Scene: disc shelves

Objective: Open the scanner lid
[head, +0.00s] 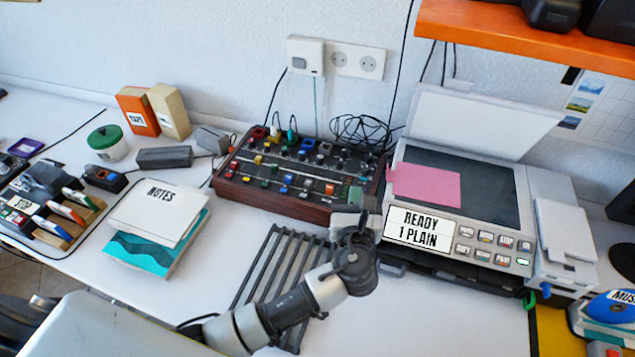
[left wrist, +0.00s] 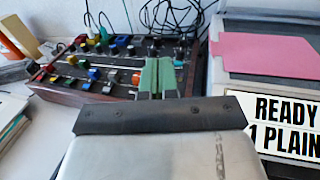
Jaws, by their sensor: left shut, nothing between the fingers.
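The scanner (head: 535,190) stands at the right of the table. Its pale lid (head: 470,122) is raised and tilted back at the rear, and the dark glass (head: 488,190) is exposed. A pink sheet (head: 428,186) lies over the left part of the glass; it also shows in the left wrist view (left wrist: 262,50). My left gripper (head: 357,196) is shut and empty, just left of the scanner's front left corner and apart from the lid. Its green fingertips are together in the left wrist view (left wrist: 157,75). My right gripper is in neither view.
A mixer with coloured knobs (head: 300,172) stands left of the scanner, close behind my gripper. A dark rack (head: 262,262) lies under my left arm. Notebooks (head: 160,215) are further left. An orange shelf (head: 520,30) hangs above the scanner.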

